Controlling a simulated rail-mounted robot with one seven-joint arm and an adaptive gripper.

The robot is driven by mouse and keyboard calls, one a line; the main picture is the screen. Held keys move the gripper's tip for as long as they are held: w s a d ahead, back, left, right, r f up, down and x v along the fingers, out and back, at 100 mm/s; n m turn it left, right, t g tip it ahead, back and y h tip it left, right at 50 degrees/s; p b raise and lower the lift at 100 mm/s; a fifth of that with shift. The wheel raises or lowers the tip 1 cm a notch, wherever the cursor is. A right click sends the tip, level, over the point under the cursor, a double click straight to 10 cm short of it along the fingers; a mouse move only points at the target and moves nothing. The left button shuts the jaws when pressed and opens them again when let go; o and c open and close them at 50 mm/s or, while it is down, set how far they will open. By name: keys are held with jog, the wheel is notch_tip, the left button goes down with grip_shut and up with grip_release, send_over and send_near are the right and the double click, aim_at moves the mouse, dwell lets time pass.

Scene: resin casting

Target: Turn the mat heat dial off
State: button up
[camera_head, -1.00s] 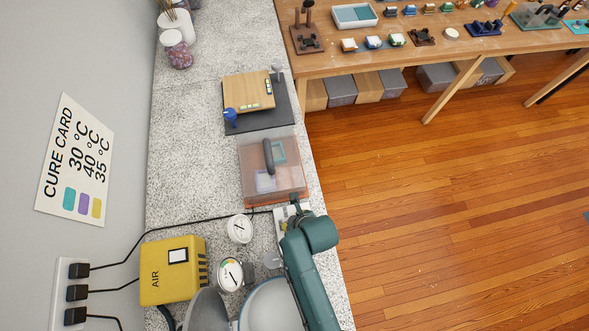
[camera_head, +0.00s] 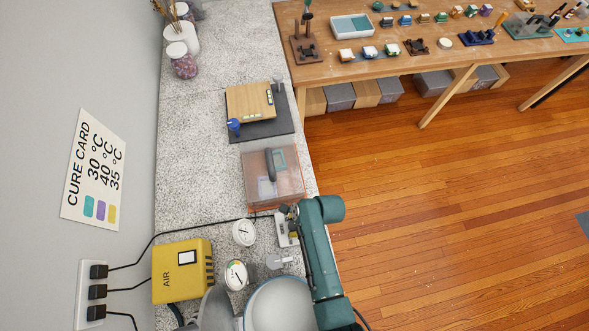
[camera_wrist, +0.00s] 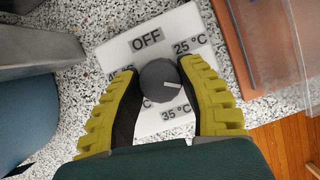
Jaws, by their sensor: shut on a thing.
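The mat heat dial (camera_wrist: 160,82) is a dark grey round knob on a white plate (camera_wrist: 150,122). The plate is marked OFF, 25 °C and 35 °C, with other labels partly covered. The dial's white pointer line points right, between the 25 °C and 35 °C labels, toward the right finger. My gripper (camera_wrist: 158,88), with yellow ribbed fingers, is shut on the dial, one finger on each side. In the head view the white plate (camera_head: 284,234) lies at the counter's right edge, with my gripper (camera_head: 288,210) over its upper end; the dial is hidden there.
A clear-covered box with an orange base (camera_head: 272,178) stands just beyond the plate. Two round gauges (camera_head: 243,232), a yellow AIR unit (camera_head: 182,270) and a pale rounded vessel (camera_head: 279,305) are nearby. A black cable (camera_head: 190,230) crosses the counter. Open floor lies right.

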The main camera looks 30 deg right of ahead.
jog(key=n+g, duration=0.1)
jog(key=n, duration=0.1)
jog(key=n+g, duration=0.1)
jog(key=n, duration=0.2)
jog(key=shift+f+n+y+b, duration=0.2)
jog(key=shift+n+y+b, duration=0.1)
jog(key=n+g+b, duration=0.1)
jog(key=n, duration=0.2)
jog(key=n+g, duration=0.1)
jog(key=n, duration=0.2)
jog(key=shift+s+a+g+b, duration=0.1)
jog(key=shift+g+b, duration=0.2)
jog(key=shift+b, duration=0.1)
jog(key=n+g+h, duration=0.1)
jog(key=n, duration=0.2)
jog(key=n+h+b, duration=0.1)
jog(key=n, duration=0.2)
jog(key=shift+n+g, duration=0.3)
jog(key=shift+g, duration=0.1)
jog(key=n+h, duration=0.1)
jog(key=n, duration=0.2)
jog(key=n+h, duration=0.1)
jog(key=n, duration=0.1)
jog(key=shift+n+g+h, duration=0.3)
jog(key=shift+n, duration=0.1)
jog(key=o, duration=1.2)
jog(key=shift+r, duration=0.1)
